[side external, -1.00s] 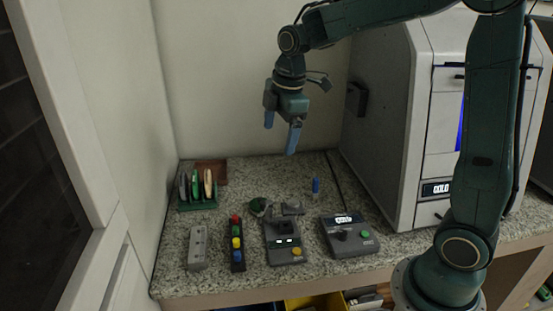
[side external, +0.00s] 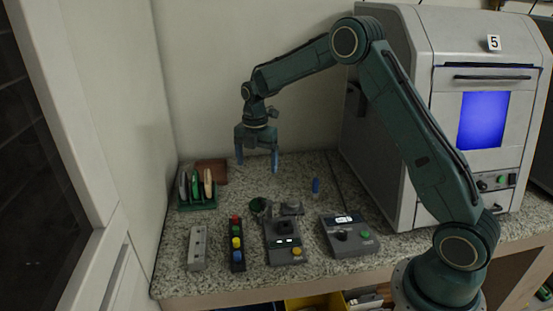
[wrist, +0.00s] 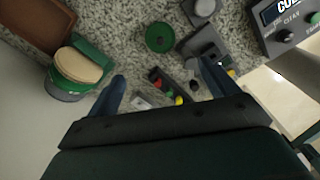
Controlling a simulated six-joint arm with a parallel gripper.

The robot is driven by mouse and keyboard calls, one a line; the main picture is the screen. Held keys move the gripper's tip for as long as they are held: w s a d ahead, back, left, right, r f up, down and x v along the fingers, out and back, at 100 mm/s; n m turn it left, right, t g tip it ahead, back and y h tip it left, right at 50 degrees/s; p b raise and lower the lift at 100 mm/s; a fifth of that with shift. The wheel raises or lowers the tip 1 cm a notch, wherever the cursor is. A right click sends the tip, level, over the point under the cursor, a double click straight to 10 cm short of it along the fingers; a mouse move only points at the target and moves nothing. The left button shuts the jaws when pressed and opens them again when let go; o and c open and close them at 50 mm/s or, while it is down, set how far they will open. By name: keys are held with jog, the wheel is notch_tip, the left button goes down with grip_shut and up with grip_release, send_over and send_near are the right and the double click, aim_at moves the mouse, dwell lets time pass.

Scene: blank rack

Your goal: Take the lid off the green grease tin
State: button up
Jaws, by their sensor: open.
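The small round green tin (side external: 258,206) stands on the speckled counter, behind and left of the middle grey device. In the wrist view it is a green disc (wrist: 160,37) with a small dark spot at its centre; whether that is a knob on the lid cannot be told. My gripper (side external: 257,163) is open and empty, fingers pointing down, above the counter and apart from the tin. In the wrist view the open fingers (wrist: 161,72) lie either side below the tin. The lid's edge is too small to make out.
A green rack (side external: 198,204) holding upright discs stands left, with a brown tray (side external: 211,171) behind. A coloured button strip (side external: 237,244), grey block (side external: 198,248), middle device (side external: 284,240) and display device (side external: 348,236) line the front. A blue item (side external: 315,187) stands right, before the large machine (side external: 400,120).

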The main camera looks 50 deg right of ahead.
jog(key=shift+f, duration=0.1)
send_over(259, 199)
jog(key=shift+w+f, duration=0.15)
jog(key=shift+f, duration=4.05)
jog(key=shift+d+f, duration=0.1)
jog(key=shift+f, duration=2.5)
jog(key=c, duration=1)
jog(key=shift+c, duration=0.2)
jog(key=shift+r, duration=0.15)
notch_tip(259, 199, up, 20)
